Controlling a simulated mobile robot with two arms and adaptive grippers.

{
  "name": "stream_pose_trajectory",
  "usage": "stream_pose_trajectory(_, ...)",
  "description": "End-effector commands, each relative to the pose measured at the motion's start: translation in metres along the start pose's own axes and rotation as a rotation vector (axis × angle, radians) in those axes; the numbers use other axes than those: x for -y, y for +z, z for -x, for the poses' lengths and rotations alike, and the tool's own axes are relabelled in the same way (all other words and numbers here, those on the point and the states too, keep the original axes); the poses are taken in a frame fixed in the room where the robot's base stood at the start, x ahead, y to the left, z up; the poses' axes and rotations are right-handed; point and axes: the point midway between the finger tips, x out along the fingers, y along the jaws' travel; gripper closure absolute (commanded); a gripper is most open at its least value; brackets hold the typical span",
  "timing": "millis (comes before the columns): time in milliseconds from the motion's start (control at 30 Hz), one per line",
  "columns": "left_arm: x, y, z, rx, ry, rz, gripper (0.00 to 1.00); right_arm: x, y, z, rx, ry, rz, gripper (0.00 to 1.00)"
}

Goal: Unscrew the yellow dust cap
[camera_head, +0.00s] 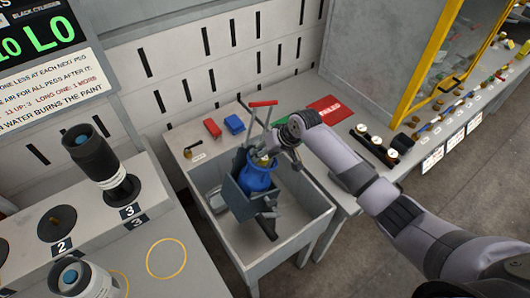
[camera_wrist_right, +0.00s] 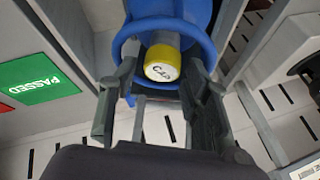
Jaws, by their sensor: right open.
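The yellow dust cap (camera_wrist_right: 162,62), with dark lettering on its end, sits at the end of the blue cylinder (camera_head: 257,178), inside its blue ring collar (camera_wrist_right: 120,42). In the head view only a small bit of yellow shows, mostly hidden by my right gripper. The cylinder stands in a dark grey holder (camera_head: 240,200) in a grey open tub (camera_head: 308,228). My right gripper (camera_wrist_right: 162,82) is open, with a finger on each side of the cap. I cannot tell whether the fingers touch it. My left gripper is not in view.
A red T-handle (camera_head: 263,104) rises behind the cylinder. Red (camera_head: 212,128) and blue (camera_head: 234,124) blocks and a red card (camera_head: 331,108) lie on the bench behind. A black cylinder (camera_head: 92,153) stands on the numbered rack at left. A yellow frame (camera_head: 422,70) is at right.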

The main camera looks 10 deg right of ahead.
Motion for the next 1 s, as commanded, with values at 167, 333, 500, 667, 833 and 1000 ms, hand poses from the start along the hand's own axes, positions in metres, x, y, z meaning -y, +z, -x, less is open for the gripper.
stream_pose_trajectory(167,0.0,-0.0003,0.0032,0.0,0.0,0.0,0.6,-0.0005,0.0005,0.0001,0.001,0.001,-0.001,0.55)
stream_pose_trajectory(333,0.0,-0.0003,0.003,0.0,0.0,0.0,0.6,-0.0004,0.0004,0.0001,0.001,0.001,-0.001,0.55)
stream_pose_trajectory(500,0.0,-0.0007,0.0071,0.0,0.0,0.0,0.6,0.0002,0.0,0.0013,0.002,0.001,-0.001,0.55)
stream_pose_trajectory(667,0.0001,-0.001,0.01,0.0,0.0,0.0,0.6,0.0003,0.0001,0.001,0.001,0.001,-0.001,0.55)
stream_pose_trajectory(833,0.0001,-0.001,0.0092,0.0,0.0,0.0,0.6,0.0001,0.0001,0.0004,0.0,0.001,0.0,0.55)
stream_pose_trajectory(1000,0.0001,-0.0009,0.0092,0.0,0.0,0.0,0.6,0.0002,0.0,0.0005,0.0,0.0,0.0,0.68)
